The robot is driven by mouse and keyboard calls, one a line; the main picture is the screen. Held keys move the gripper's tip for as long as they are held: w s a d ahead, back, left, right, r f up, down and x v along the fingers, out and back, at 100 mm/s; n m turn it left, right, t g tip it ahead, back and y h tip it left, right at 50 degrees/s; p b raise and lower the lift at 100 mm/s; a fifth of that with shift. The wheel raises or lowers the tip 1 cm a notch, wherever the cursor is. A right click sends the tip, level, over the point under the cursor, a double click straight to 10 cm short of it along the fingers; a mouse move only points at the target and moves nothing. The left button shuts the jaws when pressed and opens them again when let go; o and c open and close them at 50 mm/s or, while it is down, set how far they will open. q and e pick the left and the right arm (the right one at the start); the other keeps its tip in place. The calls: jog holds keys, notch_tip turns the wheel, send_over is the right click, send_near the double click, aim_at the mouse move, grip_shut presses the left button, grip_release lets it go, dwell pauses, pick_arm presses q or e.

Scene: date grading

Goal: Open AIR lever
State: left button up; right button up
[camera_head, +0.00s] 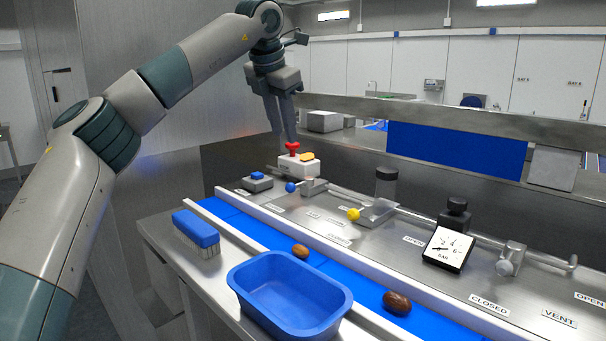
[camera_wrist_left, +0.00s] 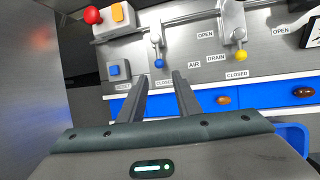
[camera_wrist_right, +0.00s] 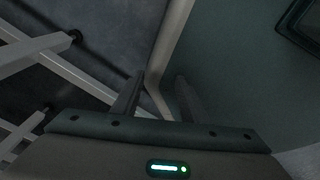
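The blue-knobbed lever (camera_wrist_left: 158,63) points down toward a CLOSED label (camera_wrist_left: 163,83), with the AIR label (camera_wrist_left: 194,65) to its right. In the head view its blue knob (camera_head: 290,187) shows on the steel panel. My left gripper (camera_head: 288,138) hangs above the back left of the panel, fingers down. In the left wrist view its fingers (camera_wrist_left: 161,76) are apart and empty, in line with the blue knob in the picture; contact does not show. My right gripper (camera_wrist_right: 160,78) is open and empty, away from the panel.
A white box with a red knob (camera_head: 293,148) stands near the left fingers. A yellow-knobbed lever (camera_head: 353,213) and a gauge (camera_head: 448,249) are farther right. A blue tub (camera_head: 290,320), a brush (camera_head: 196,229) and brown dates (camera_head: 397,302) lie in front.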

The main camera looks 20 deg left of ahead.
pick_arm(q)
jog(key=p, duration=0.5)
send_near(297, 184)
jog(key=x, duration=0.8)
jog(key=shift+a, duration=0.1)
pick_arm(e)
jog(key=r, duration=0.5)
jog(key=shift+d+r, duration=0.1)
jog(key=shift+d, duration=0.15)
jog(key=shift+a, duration=0.1)
pick_arm(q)
grip_shut()
jog(key=shift+f, duration=0.1)
